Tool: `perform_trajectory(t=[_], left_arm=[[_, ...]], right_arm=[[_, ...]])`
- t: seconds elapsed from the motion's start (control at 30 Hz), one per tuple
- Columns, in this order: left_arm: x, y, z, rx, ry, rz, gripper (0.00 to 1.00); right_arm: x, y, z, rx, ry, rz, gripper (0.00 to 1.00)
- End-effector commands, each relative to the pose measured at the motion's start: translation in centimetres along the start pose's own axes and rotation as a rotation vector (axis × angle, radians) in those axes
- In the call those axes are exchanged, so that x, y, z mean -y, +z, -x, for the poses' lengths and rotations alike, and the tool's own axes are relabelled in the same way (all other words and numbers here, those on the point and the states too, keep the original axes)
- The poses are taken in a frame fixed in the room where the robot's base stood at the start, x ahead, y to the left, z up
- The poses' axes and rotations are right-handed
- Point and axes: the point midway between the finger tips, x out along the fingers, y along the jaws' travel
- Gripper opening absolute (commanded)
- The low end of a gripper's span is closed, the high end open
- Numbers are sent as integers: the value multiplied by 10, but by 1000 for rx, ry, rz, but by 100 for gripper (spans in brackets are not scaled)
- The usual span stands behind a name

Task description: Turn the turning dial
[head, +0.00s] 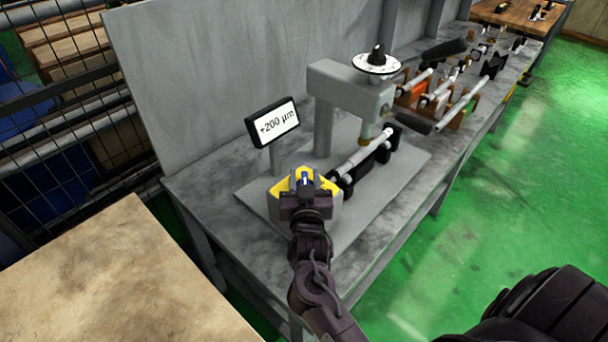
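The turning dial (384,65) is a white disc with dark scale marks and a black knob (377,53). It sits on top of the grey grinder head (350,88), and nothing touches it. My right gripper (305,181) is low in front of a grey and yellow block (331,203) at the near end of the grinder. It is well below and left of the dial. Its fingers are small and seen from behind, so their opening is unclear. It partly hides the block. My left gripper is not in view.
A display (273,123) reading "+200 µm" stands left of the grinder head. A metal shaft (363,147) lies under the head. Racked shafts (440,92) stand farther along the grey bench (210,185). A pale tabletop (110,275) is at lower left. Green floor (500,190) is open at right.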

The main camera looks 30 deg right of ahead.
Motion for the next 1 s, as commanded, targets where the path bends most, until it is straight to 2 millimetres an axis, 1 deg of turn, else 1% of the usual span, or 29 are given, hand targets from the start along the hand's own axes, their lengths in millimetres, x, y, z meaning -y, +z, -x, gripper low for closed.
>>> perform_trajectory(t=[0.03,0.2,0.3,0.47,0.7,0.83,1.0], left_arm=[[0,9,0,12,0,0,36],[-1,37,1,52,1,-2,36],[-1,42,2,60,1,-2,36],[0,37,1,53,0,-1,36],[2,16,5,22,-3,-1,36],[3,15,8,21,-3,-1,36],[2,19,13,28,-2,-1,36]], right_arm=[[0,0,0,0,0,0,36],[0,0,0,0,0,0,14],[0,0,0,0,0,0,1],[0,0,0,0,-1,0,0],[-1,0,0,0,-58,5,0],[-1,-1,-1,-1,-131,7,0],[-2,-1,-1,0,-250,9,0]])
